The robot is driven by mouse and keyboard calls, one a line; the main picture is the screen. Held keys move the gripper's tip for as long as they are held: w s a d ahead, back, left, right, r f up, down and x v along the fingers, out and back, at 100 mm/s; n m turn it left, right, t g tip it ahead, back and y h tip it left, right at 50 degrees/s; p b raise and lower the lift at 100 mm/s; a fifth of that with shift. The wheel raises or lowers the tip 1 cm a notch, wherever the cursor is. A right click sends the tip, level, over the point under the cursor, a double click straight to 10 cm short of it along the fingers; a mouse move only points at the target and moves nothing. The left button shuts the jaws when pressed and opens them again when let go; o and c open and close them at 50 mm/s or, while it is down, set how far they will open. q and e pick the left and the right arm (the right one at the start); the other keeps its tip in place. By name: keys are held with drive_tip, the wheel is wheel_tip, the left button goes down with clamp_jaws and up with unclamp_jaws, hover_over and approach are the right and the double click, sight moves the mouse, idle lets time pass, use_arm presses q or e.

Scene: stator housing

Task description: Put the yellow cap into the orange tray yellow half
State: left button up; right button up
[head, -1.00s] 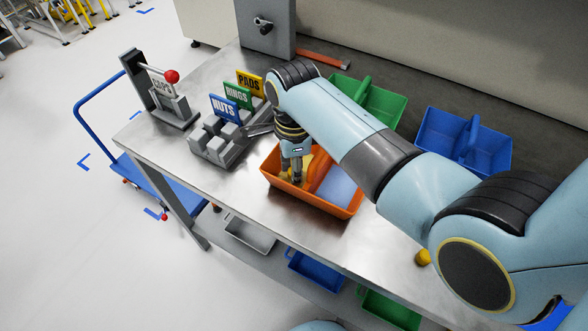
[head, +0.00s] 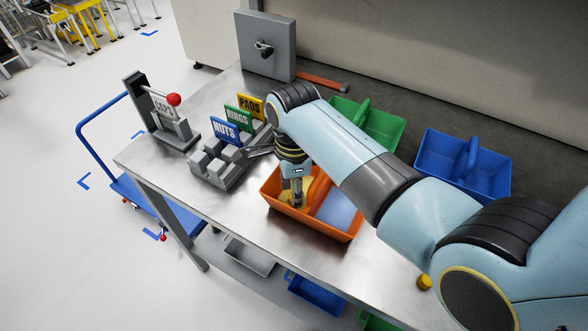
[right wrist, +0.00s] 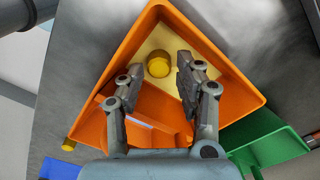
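The orange tray (head: 340,236) stands on the metal bench, with a yellow-floored half and a pale blue half. My right gripper (head: 298,204) reaches down into its yellow half. In the right wrist view, the right gripper's (right wrist: 153,85) fingers are apart. A yellow cap (right wrist: 159,64) rests on the pale yellow floor (right wrist: 160,38), just beyond the fingertips and not gripped. The gripper hides most of it in the head view. Another yellow cap (head: 424,282) is on the bench near its front edge, beside my arm; it also shows in the right wrist view (right wrist: 68,144). My left gripper is out of view.
A green bin (head: 385,130) and a blue bin (head: 490,165) stand behind my right arm. Left of the tray are a grey rack (head: 220,168) with NUTS, RINGS and PADS signs and a stand with a red ball (head: 174,100). The bench's front left is clear.

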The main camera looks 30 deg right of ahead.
wheel_tip(320, 180, up, 10)
drive_tip(key=shift+r, duration=0.2)
idle(0.8)
